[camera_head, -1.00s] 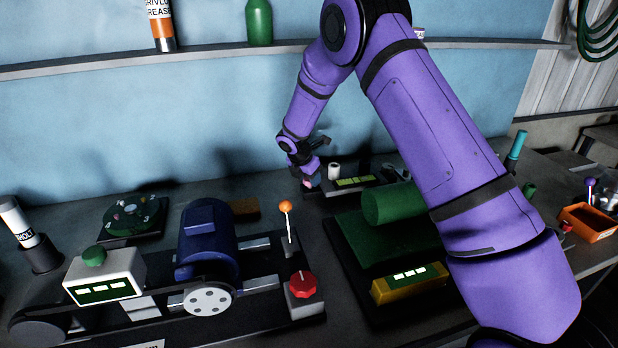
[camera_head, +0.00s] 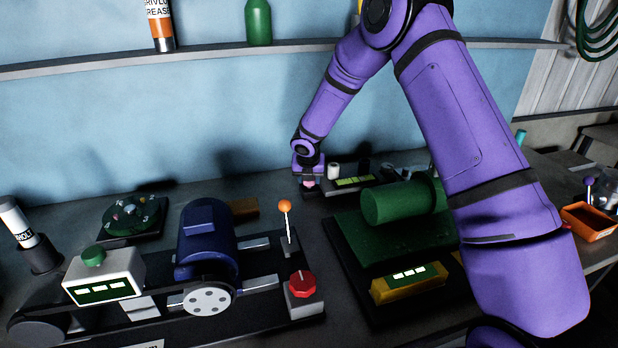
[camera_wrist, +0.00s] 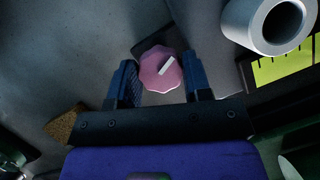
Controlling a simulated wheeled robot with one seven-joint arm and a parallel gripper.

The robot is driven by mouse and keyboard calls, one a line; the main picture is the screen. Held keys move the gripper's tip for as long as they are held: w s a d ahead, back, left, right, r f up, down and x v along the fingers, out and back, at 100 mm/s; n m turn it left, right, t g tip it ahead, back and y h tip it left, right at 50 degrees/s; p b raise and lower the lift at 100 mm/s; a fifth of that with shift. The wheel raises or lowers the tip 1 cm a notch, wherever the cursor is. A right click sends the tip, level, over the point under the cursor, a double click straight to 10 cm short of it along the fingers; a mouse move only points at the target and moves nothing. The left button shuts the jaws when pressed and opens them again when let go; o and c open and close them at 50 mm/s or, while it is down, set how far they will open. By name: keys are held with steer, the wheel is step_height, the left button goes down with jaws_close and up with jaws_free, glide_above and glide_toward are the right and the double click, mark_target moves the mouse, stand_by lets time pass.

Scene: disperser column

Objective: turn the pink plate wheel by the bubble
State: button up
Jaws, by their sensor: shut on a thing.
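The pink plate wheel (camera_wrist: 160,70) is a scalloped knob with a white mark on top, lying between the blue fingertips in the wrist view. My gripper (camera_wrist: 158,77) is shut on it. In the head view the gripper (camera_head: 308,181) points down at the back of the bench, and only a little of the pink wheel (camera_head: 308,185) shows below it. The bubble (camera_head: 354,182) is a yellow-green strip with dark marks, right of the wheel. In the wrist view part of this strip (camera_wrist: 285,66) shows at the right edge; the bubble within it cannot be made out.
A white hollow cylinder (camera_wrist: 268,22) stands close to the right of my gripper. A green cylinder (camera_head: 400,203) on a dark plate is nearer, at right. A blue motor (camera_head: 205,240), an orange-knobbed lever (camera_head: 285,207) and a red knob (camera_head: 301,284) stand at left and front.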

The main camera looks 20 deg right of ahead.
stand_by(0.4)
steer(key=o, duration=0.9)
steer(key=shift+d+f, duration=0.1)
steer(key=shift+d, duration=0.05)
